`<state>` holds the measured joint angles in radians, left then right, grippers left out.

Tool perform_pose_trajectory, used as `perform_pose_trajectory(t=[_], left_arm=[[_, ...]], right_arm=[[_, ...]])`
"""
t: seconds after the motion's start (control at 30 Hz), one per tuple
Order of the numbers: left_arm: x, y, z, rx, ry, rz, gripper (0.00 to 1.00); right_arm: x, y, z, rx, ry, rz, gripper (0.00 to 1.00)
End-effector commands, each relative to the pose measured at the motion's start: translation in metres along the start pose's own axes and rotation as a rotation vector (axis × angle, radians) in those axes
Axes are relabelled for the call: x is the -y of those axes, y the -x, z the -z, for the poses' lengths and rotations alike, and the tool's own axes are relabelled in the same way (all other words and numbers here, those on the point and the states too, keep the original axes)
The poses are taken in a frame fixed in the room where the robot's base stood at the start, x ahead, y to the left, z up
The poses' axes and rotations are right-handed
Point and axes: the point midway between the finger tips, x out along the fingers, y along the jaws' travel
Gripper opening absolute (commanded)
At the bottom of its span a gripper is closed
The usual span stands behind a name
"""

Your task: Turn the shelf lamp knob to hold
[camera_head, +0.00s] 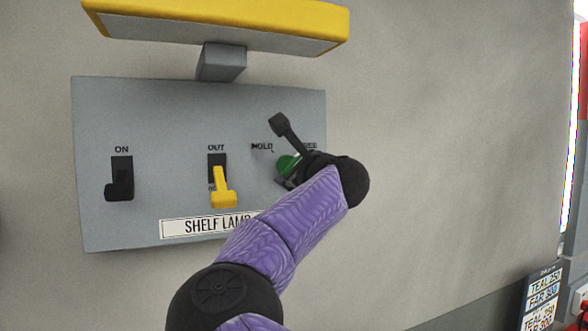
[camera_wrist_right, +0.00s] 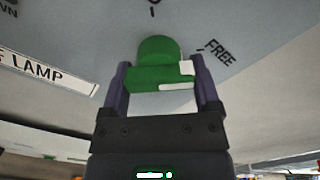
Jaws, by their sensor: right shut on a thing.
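The shelf lamp knob (camera_head: 287,165) is green and sits at the right of the grey panel, below the HOLD label (camera_head: 262,147) and a partly covered label. In the right wrist view the green knob (camera_wrist_right: 158,72) has white marks at its right side, on the side of the FREE label (camera_wrist_right: 218,52). My right gripper (camera_wrist_right: 160,80) is shut on the knob, one finger on each side. In the head view my right gripper (camera_head: 292,172) and wrist cover much of the knob, so its exact setting is hard to tell. My left gripper is not in view.
The panel (camera_head: 180,105) also carries a black switch (camera_head: 120,180) under ON, a yellow switch (camera_head: 222,188) under OUT, and a SHELF LAMP plate (camera_head: 190,227). A yellow lamp (camera_head: 220,22) juts out above. The wall right of the panel is clear.

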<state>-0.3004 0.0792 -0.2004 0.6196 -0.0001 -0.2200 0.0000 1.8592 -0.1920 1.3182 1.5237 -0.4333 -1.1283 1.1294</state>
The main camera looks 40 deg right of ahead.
Motion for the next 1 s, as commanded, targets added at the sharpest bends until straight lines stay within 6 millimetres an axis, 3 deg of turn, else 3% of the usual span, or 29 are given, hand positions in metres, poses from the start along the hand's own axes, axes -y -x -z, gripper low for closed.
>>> perform_pose_trajectory(t=[0.1, 0.47, 1.0], left_arm=[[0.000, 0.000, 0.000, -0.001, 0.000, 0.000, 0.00], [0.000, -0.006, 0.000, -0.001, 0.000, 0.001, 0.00], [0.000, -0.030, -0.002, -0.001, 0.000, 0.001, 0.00]], right_arm=[[0.000, 0.000, 0.000, 0.000, 0.000, -0.001, 0.20], [-0.001, 0.000, 0.001, 0.000, 0.094, -0.002, 0.20], [0.000, -0.001, 0.002, -0.003, 0.575, -0.004, 0.20]])
